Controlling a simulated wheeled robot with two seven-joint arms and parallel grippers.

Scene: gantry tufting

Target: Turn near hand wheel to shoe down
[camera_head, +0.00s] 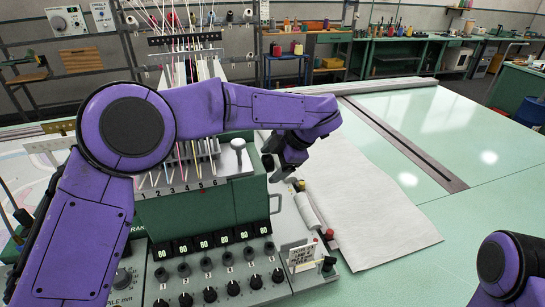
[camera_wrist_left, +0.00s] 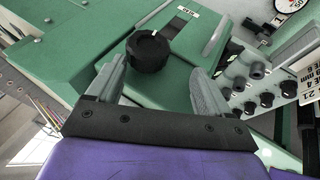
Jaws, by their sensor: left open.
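A black ribbed round knob with a small white mark (camera_wrist_left: 148,52), which looks like the hand wheel, sits on the green machine housing in the left wrist view. My left gripper (camera_wrist_left: 157,68) is open, its two grey fingers on either side of the knob's near side. The knob lies between and just beyond the fingertips, and I cannot tell whether they touch it. In the head view my left gripper (camera_head: 284,170) points down at the right side of the green machine (camera_head: 205,212). There the gripper largely hides the wheel. The shoe cannot be made out. My right gripper is out of view.
A control panel with several black knobs and lit displays (camera_head: 208,240) fronts the machine. Threads rise above it.

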